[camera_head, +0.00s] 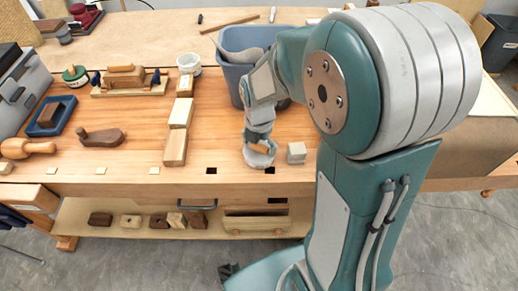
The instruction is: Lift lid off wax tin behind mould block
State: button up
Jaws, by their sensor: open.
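A small round green tin (75,76) with a lighter marking stands at the left of the bench; I cannot make out its lid edge. In front of it and to the left, a dark wooden block (49,115) sits in a blue tray (62,122). I cannot tell for sure whether this is the mould block. My gripper (260,158) is open, low over the front of the bench, far to the right of the tin. It is beside a small grey block (296,152), apparently not holding it.
A blue-grey tub (233,78) stands behind my gripper. A row of wooden blocks (175,146), a white cup (189,63), a wooden plane (102,137), a mallet (22,149) and a clamped form (128,80) lie leftward. Bare bench shows between the plane and the blocks.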

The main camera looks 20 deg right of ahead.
jog(key=c, duration=0.8)
